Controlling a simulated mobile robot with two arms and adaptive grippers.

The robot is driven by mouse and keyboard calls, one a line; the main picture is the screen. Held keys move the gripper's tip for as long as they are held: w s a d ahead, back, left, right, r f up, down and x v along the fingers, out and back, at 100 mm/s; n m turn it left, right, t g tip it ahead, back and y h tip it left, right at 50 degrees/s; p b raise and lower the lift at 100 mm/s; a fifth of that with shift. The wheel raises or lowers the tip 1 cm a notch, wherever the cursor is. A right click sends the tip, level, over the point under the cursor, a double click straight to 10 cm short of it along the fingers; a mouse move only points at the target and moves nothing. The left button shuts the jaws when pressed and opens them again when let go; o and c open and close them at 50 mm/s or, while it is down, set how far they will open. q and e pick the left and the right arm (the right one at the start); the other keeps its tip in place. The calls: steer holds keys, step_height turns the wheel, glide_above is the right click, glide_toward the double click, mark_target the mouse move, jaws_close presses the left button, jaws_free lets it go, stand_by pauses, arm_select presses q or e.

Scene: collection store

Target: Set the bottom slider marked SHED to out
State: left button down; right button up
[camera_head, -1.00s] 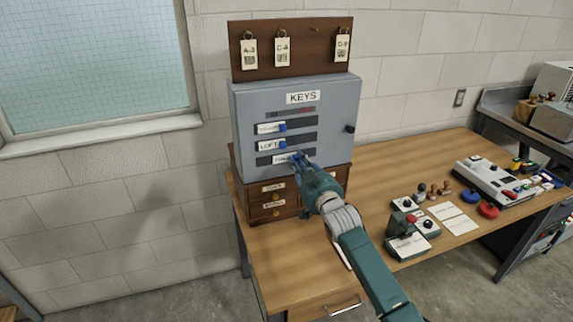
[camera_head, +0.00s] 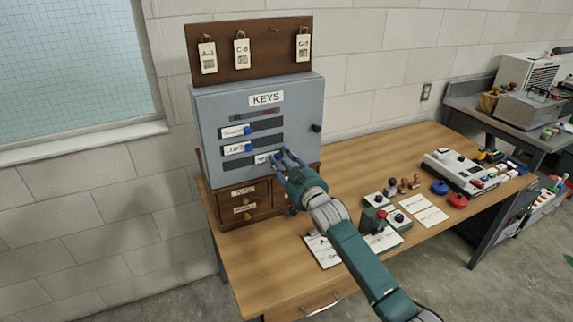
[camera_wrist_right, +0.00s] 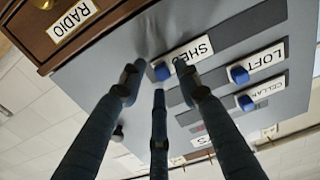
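The key cabinet (camera_head: 210,105) is grey and marked KEYS. Its bottom slider has a white SHED plate (camera_wrist_right: 194,53) and a blue knob (camera_wrist_right: 162,71). In the head view the plate (camera_head: 264,158) is at the right end of its slot, farther right than the other two. My right gripper (camera_head: 281,155) is at this slider and partly hides it. In the right wrist view, which is upside down, its fingers (camera_wrist_right: 158,78) are spread around the knob, with gaps showing; contact is unclear. My left gripper is out of view.
Above are the LOFT slider (camera_head: 235,149) and a third slider (camera_head: 233,132), marked CELLAR in the wrist view. Small drawers (camera_head: 240,196) sit below the cabinet. Key tags hang on the board (camera_head: 262,65). Stamps and papers (camera_head: 423,209) lie on the desk to the right.

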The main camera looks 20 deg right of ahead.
steer(key=s, duration=1.2)
steer(key=shift+d, duration=0.35)
